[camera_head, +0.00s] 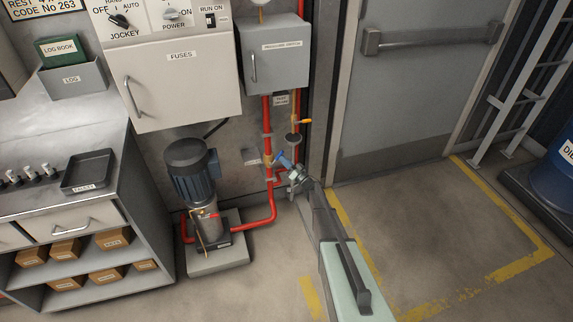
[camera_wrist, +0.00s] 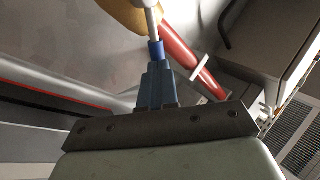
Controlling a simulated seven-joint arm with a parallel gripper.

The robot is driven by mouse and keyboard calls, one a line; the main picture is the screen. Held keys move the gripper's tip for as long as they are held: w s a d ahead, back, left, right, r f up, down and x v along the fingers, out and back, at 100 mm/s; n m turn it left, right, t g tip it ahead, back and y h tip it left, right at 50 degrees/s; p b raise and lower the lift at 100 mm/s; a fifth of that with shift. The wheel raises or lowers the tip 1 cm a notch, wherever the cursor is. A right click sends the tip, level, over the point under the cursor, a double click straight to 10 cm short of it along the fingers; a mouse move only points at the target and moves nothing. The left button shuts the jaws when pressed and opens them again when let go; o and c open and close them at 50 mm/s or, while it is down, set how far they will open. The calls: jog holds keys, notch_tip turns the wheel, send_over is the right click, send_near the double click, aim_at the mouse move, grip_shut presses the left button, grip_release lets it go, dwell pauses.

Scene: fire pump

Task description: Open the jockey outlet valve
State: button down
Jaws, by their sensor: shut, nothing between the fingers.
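The jockey pump (camera_head: 193,172), dark with a steel lower body, stands on a plinth at the lower middle of the head view. A blue valve lever (camera_head: 279,157) shows on the red piping to its right. In the wrist view the blue lever end (camera_wrist: 156,48) on a pale stem lies straight beyond the fingertips, with a brass-coloured body (camera_wrist: 122,12) behind it. My gripper (camera_head: 292,168) is shut and empty, close beside this lever. In the wrist view my gripper (camera_wrist: 157,68) appears to meet the lever's end; I cannot tell whether they touch.
Red pipes (camera_head: 267,210) run up the wall beside the pump. Another valve with an orange lever (camera_head: 305,121) sits higher. A grey box (camera_head: 276,55) and the fuse cabinet (camera_head: 168,75) hang above. The workbench (camera_head: 110,205) is at left. Floor before the door (camera_head: 390,90) is clear.

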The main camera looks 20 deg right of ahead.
jog(key=s+d+n+g, duration=0.2)
jog(key=s+d+n, duration=0.2)
jog(key=s, duration=0.7)
jog(key=shift+s+d+n+g, duration=0.3)
jog(key=shift+d+n+g, duration=0.1)
jog(key=shift+d, duration=0.3)
jog(key=shift+f, duration=0.1)
dwell(0.5)
